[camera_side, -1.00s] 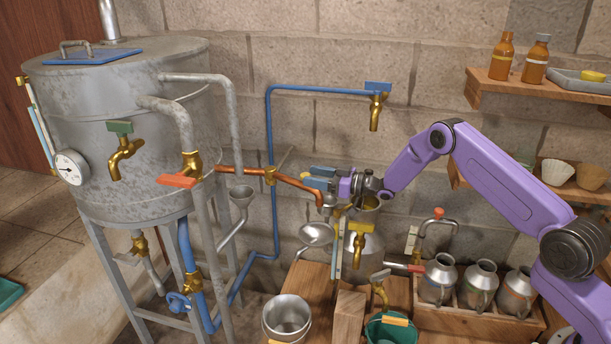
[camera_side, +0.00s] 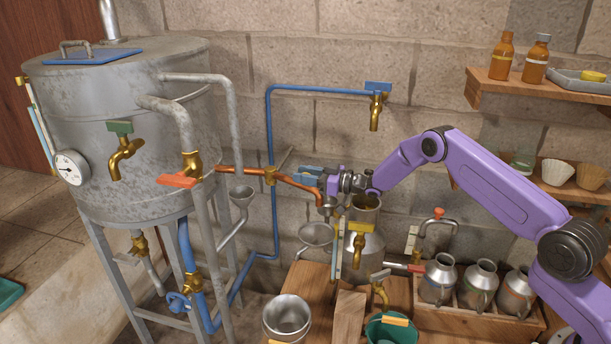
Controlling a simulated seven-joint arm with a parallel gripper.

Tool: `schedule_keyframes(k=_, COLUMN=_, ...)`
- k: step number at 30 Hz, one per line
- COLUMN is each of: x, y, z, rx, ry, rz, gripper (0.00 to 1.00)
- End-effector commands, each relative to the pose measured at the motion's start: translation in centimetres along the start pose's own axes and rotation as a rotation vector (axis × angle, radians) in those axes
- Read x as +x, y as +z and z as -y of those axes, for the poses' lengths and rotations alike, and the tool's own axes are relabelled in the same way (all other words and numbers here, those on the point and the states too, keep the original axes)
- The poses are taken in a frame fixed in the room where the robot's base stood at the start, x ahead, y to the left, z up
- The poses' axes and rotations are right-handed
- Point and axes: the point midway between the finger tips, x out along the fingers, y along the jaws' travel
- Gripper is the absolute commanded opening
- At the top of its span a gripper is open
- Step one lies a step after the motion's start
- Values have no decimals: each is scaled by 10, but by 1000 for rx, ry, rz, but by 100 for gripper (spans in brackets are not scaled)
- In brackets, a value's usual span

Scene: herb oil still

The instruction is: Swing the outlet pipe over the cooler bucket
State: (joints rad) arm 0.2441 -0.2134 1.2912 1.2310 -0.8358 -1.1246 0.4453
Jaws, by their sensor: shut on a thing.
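The copper outlet pipe (camera_side: 295,182) runs right from a brass joint (camera_side: 271,176) beside the still and bends down at its end. My gripper (camera_side: 319,174) is at the pipe's bent end, shut; its fingers overlap the end, and the exact contact is hidden. A tall metal can (camera_side: 366,245) with an open top and a brass tap stands just right of and below the pipe end; it appears to be the cooler bucket. The pipe end is over or beside the can's left edge; I cannot tell which from this angle.
A round strainer or funnel (camera_side: 316,235) is below the pipe end. A blue pipe's brass tap (camera_side: 376,112) hangs above the can. A steel pail (camera_side: 287,318), a green bucket (camera_side: 390,332) and metal jugs (camera_side: 438,279) stand lower down. The grey still (camera_side: 130,140) fills the left.

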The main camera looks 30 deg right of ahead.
Motion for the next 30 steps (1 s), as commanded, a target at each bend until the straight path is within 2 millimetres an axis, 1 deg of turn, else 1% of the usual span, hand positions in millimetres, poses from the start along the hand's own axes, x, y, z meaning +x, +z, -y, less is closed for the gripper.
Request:
schedule_keyframes(k=6, x=1, y=0, z=4, rx=1, ry=25, rz=1, gripper=0)
schedule_keyframes(k=11, x=4, y=0, z=13, rx=2, ry=83, rz=2, gripper=0)
schedule_keyframes(k=17, x=12, y=1, z=29, rx=3, ry=206, rz=3, gripper=0)
schedule_keyframes(k=24, x=26, y=1, z=51, rx=0, ry=385, rz=2, gripper=0)
schedule_keyframes(k=30, x=39, y=1, z=64, rx=-1, ry=525, rz=2, gripper=0)
